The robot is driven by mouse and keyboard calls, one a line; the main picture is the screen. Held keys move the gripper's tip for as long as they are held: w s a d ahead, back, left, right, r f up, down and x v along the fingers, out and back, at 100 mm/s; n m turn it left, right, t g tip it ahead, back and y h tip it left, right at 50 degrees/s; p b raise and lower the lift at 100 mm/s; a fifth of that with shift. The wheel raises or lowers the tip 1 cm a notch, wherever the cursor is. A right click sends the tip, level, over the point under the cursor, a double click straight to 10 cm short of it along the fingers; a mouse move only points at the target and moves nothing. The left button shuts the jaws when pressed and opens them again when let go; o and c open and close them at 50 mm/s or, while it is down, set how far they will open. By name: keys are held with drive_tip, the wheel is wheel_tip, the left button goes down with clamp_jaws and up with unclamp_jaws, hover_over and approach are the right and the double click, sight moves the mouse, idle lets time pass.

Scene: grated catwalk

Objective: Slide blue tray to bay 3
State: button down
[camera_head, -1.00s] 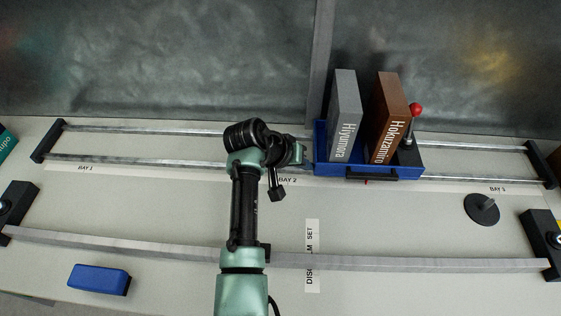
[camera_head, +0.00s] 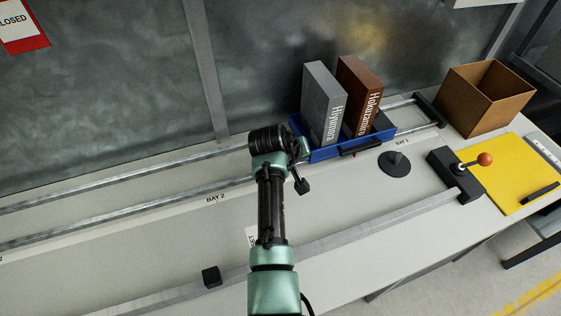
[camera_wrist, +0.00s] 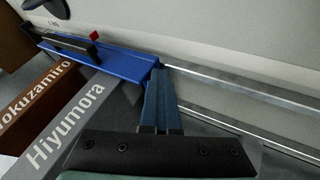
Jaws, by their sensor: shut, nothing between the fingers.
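The blue tray (camera_head: 325,153) sits on the twin rails at the back of the bench, its right end close to the BAY 3 label (camera_head: 402,142). It holds a grey Hiyumora book (camera_head: 322,105) and a brown Hokuzamiro book (camera_head: 360,88), both upright. A dark handle (camera_head: 360,147) is on its front. My gripper (camera_head: 303,150) is shut and empty at the tray's left end. In the wrist view, my fingertips (camera_wrist: 158,70) meet the tray's end (camera_wrist: 125,66), apparently touching it. A red pointer (camera_wrist: 95,35) shows at the tray's front.
The rails end at a black stop (camera_head: 430,110) right of the tray, with a short gap between. A black disc with a post (camera_head: 395,163) stands in front. An orange-knobbed lever (camera_head: 485,159), yellow mat (camera_head: 515,180) and cardboard box (camera_head: 485,97) are at the right.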

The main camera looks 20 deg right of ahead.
sight(355, 141)
drive_tip(key=d+b, duration=0.1)
drive_tip(key=d, duration=0.3)
drive_tip(key=d+b, duration=0.2)
drive_tip(key=d, duration=0.3)
drive_tip(key=d+b, duration=0.1)
drive_tip(key=d, duration=0.3)
drive_tip(key=shift+s+d+f, duration=0.1)
drive_tip(key=shift+s+d, duration=0.15)
drive_tip(key=shift+d, duration=0.05)
drive_tip(key=shift+d+b, duration=0.7)
drive_tip(key=shift+d, duration=0.4)
drive_tip(key=shift+a, duration=0.1)
drive_tip(key=shift+a+p, duration=0.35)
drive_tip(key=a, duration=0.1)
drive_tip(key=a+r+p, duration=0.1)
drive_tip(key=a, duration=0.2)
drive_tip(key=shift+s+a+r, duration=0.1)
drive_tip(key=shift+s+r, duration=0.05)
drive_tip(key=shift+r, duration=0.1)
drive_tip(key=p+v, duration=0.1)
drive_tip(key=v, duration=0.7)
drive_tip(key=shift+s+p, duration=0.15)
drive_tip(key=shift+p, duration=0.25)
